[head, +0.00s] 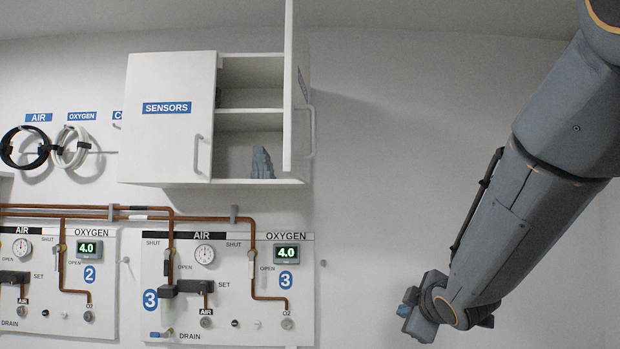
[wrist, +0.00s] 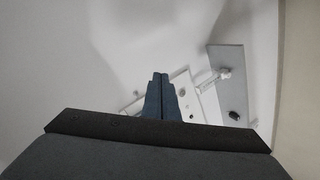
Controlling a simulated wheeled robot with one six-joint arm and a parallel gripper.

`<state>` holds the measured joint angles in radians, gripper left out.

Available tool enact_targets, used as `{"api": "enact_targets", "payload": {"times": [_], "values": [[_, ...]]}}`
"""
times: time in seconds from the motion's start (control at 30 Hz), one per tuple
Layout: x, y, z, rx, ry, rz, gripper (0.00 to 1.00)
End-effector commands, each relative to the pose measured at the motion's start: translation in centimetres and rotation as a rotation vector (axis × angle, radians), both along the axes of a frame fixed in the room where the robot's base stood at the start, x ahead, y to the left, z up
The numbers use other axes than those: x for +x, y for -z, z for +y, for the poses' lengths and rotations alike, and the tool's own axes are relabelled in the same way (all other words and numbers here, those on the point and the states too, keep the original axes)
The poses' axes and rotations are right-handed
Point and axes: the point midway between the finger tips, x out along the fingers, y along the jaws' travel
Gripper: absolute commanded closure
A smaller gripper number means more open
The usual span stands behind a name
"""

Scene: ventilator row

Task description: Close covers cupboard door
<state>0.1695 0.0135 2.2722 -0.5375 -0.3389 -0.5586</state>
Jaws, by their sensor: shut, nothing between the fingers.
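The white wall cupboard (head: 248,147) hangs at upper centre in the head view. Its right door (head: 289,95) stands open, swung out toward me and seen nearly edge-on, with a bar handle (head: 309,132) on its outer face. Lettering on that face is too foreshortened to read. The left door, labelled SENSORS (head: 166,108), is shut. My gripper (head: 412,318) is at lower right, below and well to the right of the open door, touching nothing. In the wrist view its blue-grey fingers (wrist: 160,95) are together and empty.
A blue-grey item (head: 262,162) sits on the cupboard's lower shelf. Below are copper pipes (head: 110,212) and gauge panels (head: 228,320) with valves. Coiled hoses (head: 70,148) hang at left. The wall between the cupboard and my arm is bare.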

Motion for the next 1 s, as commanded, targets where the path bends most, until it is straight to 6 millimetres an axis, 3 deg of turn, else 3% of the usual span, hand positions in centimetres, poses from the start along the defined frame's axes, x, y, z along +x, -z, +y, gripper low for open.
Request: {"api": "enact_targets", "payload": {"times": [0.03,0.17,0.2,0.3,0.4,0.53,0.7,0.83,1.0], "values": [[1.9,-4.2,-0.2,-0.111,-0.085,-0.129,1.00],[3.9,-14.9,1.4,-0.447,-0.324,-0.468,1.00],[3.8,-17.9,2.1,-0.554,-0.392,-0.569,1.00],[1.9,-24.0,4.3,-0.820,-0.557,-0.817,1.00],[-1.5,-28.2,6.5,-1.075,-0.717,-1.056,1.00],[-6.9,-30.7,8.4,-1.347,-0.908,-1.333,1.00],[-12.9,-31.2,8.9,-1.547,-1.094,-1.589,1.00],[-15.3,-31.1,8.8,-1.604,-1.168,-1.694,1.00],[-16.0,-31.1,9.7,-1.616,-1.193,-1.730,1.00]]}}
